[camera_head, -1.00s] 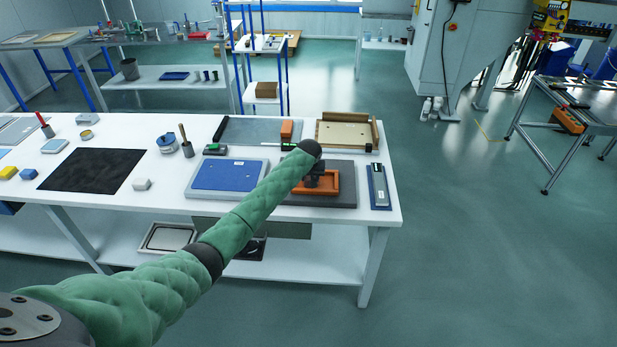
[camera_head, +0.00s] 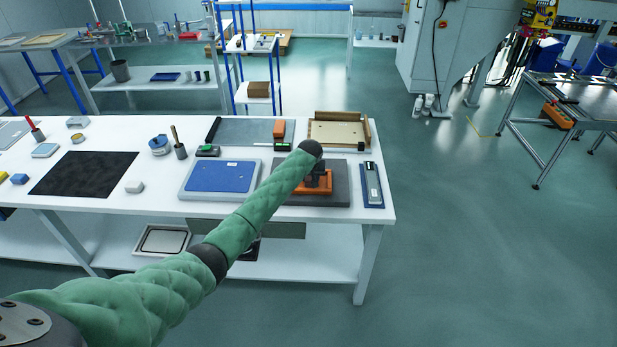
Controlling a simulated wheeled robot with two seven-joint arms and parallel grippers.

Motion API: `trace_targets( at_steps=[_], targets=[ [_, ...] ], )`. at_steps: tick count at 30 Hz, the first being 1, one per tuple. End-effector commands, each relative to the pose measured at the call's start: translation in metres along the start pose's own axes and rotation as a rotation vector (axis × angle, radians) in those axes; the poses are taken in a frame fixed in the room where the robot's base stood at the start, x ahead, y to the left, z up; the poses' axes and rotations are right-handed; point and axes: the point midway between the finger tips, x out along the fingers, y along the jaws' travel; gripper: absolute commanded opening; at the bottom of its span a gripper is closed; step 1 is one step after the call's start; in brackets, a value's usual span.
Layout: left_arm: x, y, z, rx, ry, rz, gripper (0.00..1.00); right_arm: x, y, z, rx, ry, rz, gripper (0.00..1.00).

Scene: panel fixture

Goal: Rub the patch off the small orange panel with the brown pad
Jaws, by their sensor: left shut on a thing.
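The small orange panel (camera_head: 316,191) lies on a dark grey mat (camera_head: 338,199) at the right part of the white table. My left arm reaches over it from the lower left. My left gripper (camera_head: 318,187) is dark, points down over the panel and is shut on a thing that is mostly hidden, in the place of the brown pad. I cannot tell whether it touches the panel. No patch can be made out on the panel; the arm and gripper cover its middle. My right gripper is not in view.
Left of the mat is a blue panel (camera_head: 222,176) on a pale board. Behind are a grey board (camera_head: 250,131) with an orange block (camera_head: 279,128) and a wooden tray (camera_head: 340,117). A narrow blue holder (camera_head: 372,185) stands at the right, near the table's edge.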

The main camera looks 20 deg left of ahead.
Motion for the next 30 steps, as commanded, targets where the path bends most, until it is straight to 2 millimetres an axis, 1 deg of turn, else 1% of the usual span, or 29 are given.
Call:
trace_targets(
  at_steps=[10, 17, 27, 30],
  targets=[
    [0.001, 0.012, 0.002, 0.000, -0.003, 0.002, 0.22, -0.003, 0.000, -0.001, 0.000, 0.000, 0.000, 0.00],
    [0.001, 0.015, 0.001, 0.000, -0.002, 0.001, 0.22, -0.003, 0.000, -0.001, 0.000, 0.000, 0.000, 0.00],
    [-0.001, 0.027, 0.001, 0.001, -0.002, 0.001, 0.22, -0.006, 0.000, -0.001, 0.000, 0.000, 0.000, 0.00],
    [-0.001, 0.028, 0.000, 0.000, -0.002, 0.001, 0.22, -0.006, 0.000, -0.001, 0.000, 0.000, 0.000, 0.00]
  ],
)
